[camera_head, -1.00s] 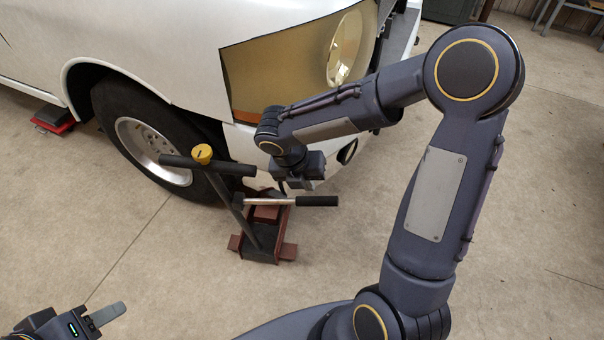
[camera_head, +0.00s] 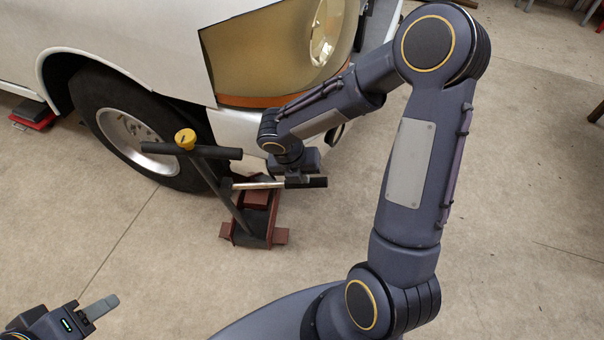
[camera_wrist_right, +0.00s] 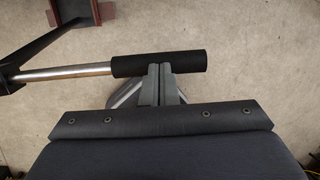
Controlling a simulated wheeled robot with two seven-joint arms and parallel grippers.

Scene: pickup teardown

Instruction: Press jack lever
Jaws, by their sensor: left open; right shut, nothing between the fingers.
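The jack (camera_head: 255,222) is a dark red frame on the floor beside the truck's front wheel. Its lever is a metal rod with a black grip (camera_head: 313,182), lying almost level; the grip also shows in the wrist view (camera_wrist_right: 192,61). My right gripper (camera_head: 293,180) is shut and empty at the grip. In the wrist view its closed fingertips (camera_wrist_right: 160,70) overlap the middle of the grip; I cannot tell whether they touch it. My left gripper (camera_head: 110,303) is open and empty at the lower left, far from the jack.
A dark T-shaped handle (camera_head: 222,153) with a yellow knob (camera_head: 185,138) rises left of the lever. The white truck (camera_head: 140,30) and its front wheel (camera_head: 125,130) stand behind the jack. The concrete floor in front is clear.

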